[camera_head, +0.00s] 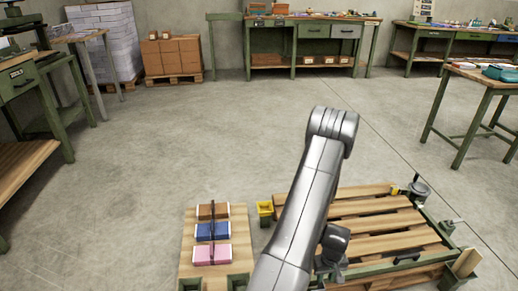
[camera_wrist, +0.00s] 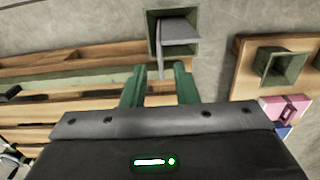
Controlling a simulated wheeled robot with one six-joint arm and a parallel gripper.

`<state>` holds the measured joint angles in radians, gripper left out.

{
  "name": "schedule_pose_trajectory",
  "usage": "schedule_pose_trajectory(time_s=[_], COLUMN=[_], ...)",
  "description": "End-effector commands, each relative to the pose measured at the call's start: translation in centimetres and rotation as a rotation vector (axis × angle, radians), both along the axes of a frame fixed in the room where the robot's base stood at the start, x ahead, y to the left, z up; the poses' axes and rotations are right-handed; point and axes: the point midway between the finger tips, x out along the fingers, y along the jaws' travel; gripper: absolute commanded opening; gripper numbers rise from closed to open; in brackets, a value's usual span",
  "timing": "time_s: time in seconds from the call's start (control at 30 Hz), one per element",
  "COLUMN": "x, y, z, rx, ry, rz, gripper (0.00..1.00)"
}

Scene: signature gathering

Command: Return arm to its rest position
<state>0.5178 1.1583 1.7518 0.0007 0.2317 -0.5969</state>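My gripper (camera_wrist: 160,78) shows in the wrist view with its two green fingers apart. No held thing is visible between them. A grey piece with a thin edge sits at a green square holder (camera_wrist: 152,18) just beyond the fingertips; I cannot tell whether it touches them. In the head view my arm is raised and bent over the pallet area, and it hides part of the pallet. The fingers cannot be made out there. Brown (camera_head: 212,211), blue (camera_head: 212,231) and pink (camera_head: 212,254) stacks lie in a row on a wooden board (camera_head: 188,250). The pink stack also shows in the wrist view (camera_wrist: 285,107).
A slatted wooden pallet (camera_head: 375,222) lies right of the board. A small yellow bin (camera_head: 265,209) stands between them. Green holders (camera_head: 237,281) sit at the board's near end. Workbenches (camera_head: 310,31) and a table (camera_head: 490,75) stand farther off. The middle floor is clear.

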Motion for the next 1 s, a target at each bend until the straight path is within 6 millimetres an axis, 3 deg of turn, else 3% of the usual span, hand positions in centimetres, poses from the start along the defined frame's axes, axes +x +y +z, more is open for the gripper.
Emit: schedule_pose_trajectory(time_s=[0.1, 0.37, 1.0], x=[-0.1, 0.0, 0.0], y=[0.0, 0.0, 0.0], z=[-3.0, -7.4, -6.7], rx=[0.001, 0.000, 0.000], ry=[0.002, 0.001, 0.000], rz=[0.000, 0.000, 0.000], gripper=[0.27, 0.27, 0.27])
